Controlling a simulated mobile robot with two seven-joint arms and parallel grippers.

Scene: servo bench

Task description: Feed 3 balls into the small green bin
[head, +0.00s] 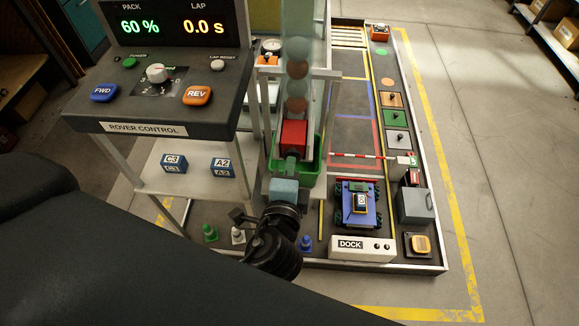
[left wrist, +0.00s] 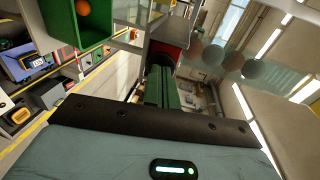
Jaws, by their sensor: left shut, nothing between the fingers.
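A clear upright tube holds several brownish balls (head: 296,103) stacked in a column; they also show in the left wrist view (left wrist: 212,55). A red block (head: 294,133) sits at the tube's lower end and shows in the left wrist view (left wrist: 168,57). The small green bin (head: 312,168) stands below it, partly hidden by my gripper. In the left wrist view, an orange ball (left wrist: 82,7) lies inside the green bin (left wrist: 75,34). My left gripper (head: 291,156) is shut and empty, its fingertips close to the red block. I cannot tell whether they touch. My right gripper is out of view.
The rover control panel (head: 165,90) stands left of the tube, with blocks (head: 173,163) on the shelf below. On the right, a walled track board (head: 350,100) holds a blue rover (head: 360,205) by the white dock (head: 362,248). Small cones (head: 210,233) stand near my left wrist.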

